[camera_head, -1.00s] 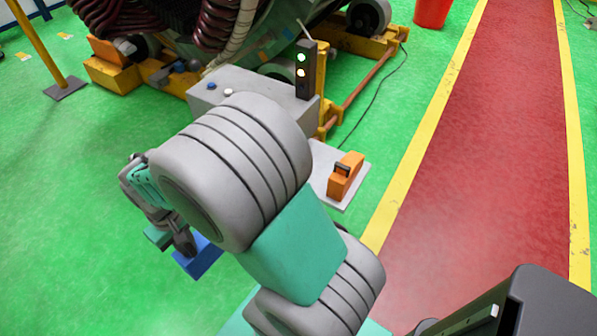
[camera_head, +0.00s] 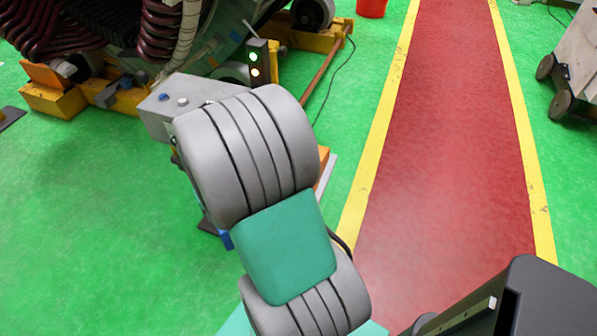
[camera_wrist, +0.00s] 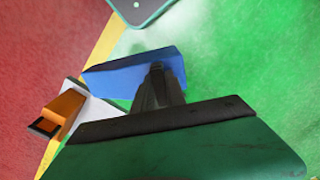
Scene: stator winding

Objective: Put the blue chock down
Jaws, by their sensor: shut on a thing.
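The blue chock (camera_wrist: 108,80) is held between the fingers of my gripper (camera_wrist: 158,80) in the wrist view. The chock appears against the green floor, just beyond the pale plate and close to the yellow line in that view. Its height above the floor is hard to tell. In the head view only a small blue sliver of the chock (camera_head: 227,240) shows. My arm hides the rest of it and nearly all of my gripper there.
An orange chock (camera_wrist: 62,110) rests on the pale plate (camera_wrist: 97,108). A wheeled cart (camera_head: 580,75) is at the right edge.

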